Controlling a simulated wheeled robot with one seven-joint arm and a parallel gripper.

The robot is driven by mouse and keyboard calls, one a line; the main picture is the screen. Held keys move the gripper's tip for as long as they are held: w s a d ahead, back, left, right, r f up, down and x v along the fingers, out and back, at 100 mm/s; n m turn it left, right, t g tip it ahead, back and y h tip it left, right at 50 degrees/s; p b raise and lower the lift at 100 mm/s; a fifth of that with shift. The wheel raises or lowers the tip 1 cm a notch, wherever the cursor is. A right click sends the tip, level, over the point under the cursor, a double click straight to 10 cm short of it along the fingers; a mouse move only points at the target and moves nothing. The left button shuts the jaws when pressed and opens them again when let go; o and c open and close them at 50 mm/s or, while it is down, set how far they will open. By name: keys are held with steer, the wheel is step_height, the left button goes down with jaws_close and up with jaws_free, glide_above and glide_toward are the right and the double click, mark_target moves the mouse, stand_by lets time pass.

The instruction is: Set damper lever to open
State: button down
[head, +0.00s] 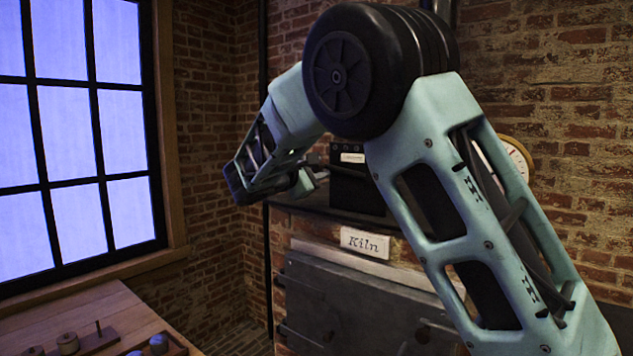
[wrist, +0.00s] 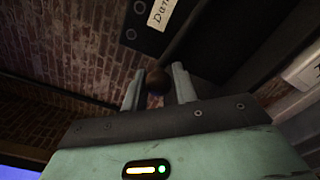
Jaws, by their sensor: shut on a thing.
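The damper lever shows in the wrist view as a dark rod ending in a round brown knob (wrist: 157,79). The knob sits between the two pale green fingers of my gripper (wrist: 158,83), which is shut on it. A dark box with a cream label (wrist: 163,12) reading "Da…" is above the knob in the wrist view; the rest of the word is cut off. In the head view my gripper (head: 312,180) is at the left side of the black damper box (head: 352,190). The lever itself is too small and covered to make out there.
The box stands on the ledge above the kiln, which carries a "Kiln" sign (head: 365,243) and grey doors (head: 345,305). My arm crosses the middle and right. A round brass-rimmed gauge (head: 517,158) is partly behind it. A wooden table (head: 75,315) is at lower left.

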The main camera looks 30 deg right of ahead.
steer(key=shift+s+d+r+m+b, duration=0.1)
steer(key=shift+s+r+m+b, duration=0.1)
steer(key=shift+r+m+b, duration=0.85)
steer(key=s+d+r+m+b, duration=0.3)
steer(key=s+r+m+b, duration=0.5)
steer(key=b, duration=1.4)
steer(key=s+m, duration=0.2)
steer(key=m, duration=0.3)
steer(key=shift+s+d+r+m+b, duration=0.2)
steer(key=shift+d+m+b, duration=0.15)
steer(key=shift+d, duration=0.05)
steer(key=shift+s, duration=0.1)
steer(key=c, duration=1.1)
jaws_free()
steer(key=shift+d, duration=0.15)
steer(key=shift+c, duration=0.2)
steer(key=shift+r, duration=0.1)
